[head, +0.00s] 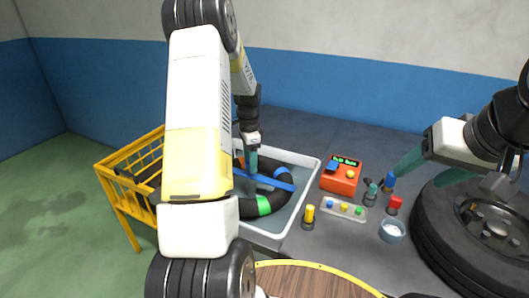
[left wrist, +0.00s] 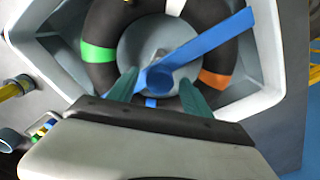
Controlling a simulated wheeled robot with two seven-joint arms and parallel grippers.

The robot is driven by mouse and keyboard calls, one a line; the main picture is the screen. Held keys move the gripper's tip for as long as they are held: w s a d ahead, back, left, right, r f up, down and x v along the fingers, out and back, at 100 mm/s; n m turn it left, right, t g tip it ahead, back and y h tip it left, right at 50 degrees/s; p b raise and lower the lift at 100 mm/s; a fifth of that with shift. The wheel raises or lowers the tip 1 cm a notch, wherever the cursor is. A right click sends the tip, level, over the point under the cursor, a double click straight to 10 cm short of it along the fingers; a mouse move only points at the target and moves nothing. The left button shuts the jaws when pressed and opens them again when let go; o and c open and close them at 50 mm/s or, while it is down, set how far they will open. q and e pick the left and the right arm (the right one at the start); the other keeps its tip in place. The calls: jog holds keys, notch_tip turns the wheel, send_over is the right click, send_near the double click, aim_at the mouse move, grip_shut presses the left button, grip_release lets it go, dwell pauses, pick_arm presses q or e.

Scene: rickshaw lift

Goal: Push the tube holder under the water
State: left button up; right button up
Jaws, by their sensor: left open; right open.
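The tube holder is a blue bar (head: 265,181) lying across a black inner tube (head: 282,196) with green, orange and blue bands. The tube sits in a pale grey basin (head: 311,176); the water's surface is hard to make out. My left gripper (head: 249,163) points down over the bar. In the left wrist view its open teal fingers (left wrist: 158,92) stand either side of the round blue knob of the tube holder (left wrist: 217,39); I cannot tell whether they touch it. My right gripper (head: 398,174) is open and empty above the right of the table, away from the basin.
A large tyre (head: 440,215) lies at far right. A yellow cart (head: 130,180) stands left.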

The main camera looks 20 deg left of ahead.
pick_arm(q)
grip_shut()
dwell(1.3)
